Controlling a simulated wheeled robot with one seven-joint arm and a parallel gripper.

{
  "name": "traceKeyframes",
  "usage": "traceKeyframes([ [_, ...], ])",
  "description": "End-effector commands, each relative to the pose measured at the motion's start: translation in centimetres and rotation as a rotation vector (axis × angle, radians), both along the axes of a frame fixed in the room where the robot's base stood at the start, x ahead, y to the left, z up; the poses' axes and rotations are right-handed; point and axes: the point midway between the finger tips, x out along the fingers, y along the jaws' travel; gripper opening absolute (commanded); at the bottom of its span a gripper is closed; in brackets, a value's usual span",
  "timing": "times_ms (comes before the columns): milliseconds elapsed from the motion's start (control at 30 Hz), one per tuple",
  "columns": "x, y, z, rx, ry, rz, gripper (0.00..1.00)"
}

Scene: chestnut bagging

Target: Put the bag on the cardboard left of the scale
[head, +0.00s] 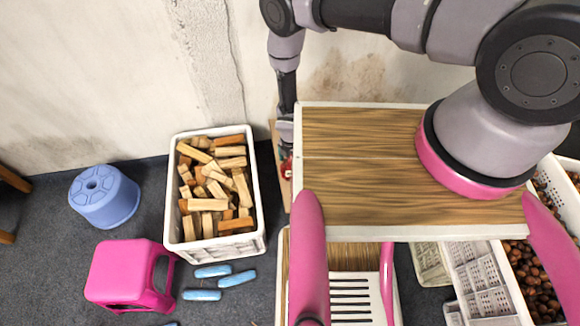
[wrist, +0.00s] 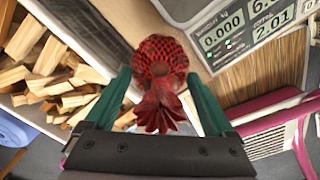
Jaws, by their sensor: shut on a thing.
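The bag is a red net bag (wrist: 160,60) with dark round contents and a gathered red top. In the wrist view it sits between the green fingers of my gripper (wrist: 160,80), which is shut on it. A strip of brown cardboard (wrist: 128,18) shows behind the bag. The scale (wrist: 205,40), with a lit display reading 0.000 and 2.01, is to the right. I cannot tell whether the bag touches the cardboard. In the head view only a bit of red bag (head: 286,168) shows over the cardboard (head: 285,192); the scale is hidden there.
A white crate of wood pieces (head: 174,222) stands left of the cardboard. A pink stool (head: 120,272), a blue stool (head: 104,198) and blue slippers (head: 220,280) are on the floor. Chestnuts (head: 532,280) lie in a white basket at the right. The wall is close behind.

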Motion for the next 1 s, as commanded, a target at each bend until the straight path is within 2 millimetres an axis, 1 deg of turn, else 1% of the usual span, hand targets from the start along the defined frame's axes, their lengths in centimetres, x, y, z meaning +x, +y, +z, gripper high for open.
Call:
traceKeyframes([
  [67,0.0,0.0,-0.6,0.000,0.000,-0.001,0.00],
  [200,0.0,-0.1,-2.8,0.000,0.000,-0.001,0.00],
  [300,0.0,0.0,-3.9,-0.001,0.001,-0.001,0.00],
  [400,0.0,0.0,-4.2,0.000,0.000,0.000,0.00],
  [700,0.0,0.0,-4.4,0.000,0.000,0.000,0.00],
  [733,0.0,0.0,-4.4,0.000,0.000,0.000,0.96],
  [767,0.0,0.0,-4.4,0.000,0.000,0.000,1.00],
  [1000,0.0,0.0,-4.3,0.000,0.000,0.000,1.00],
])
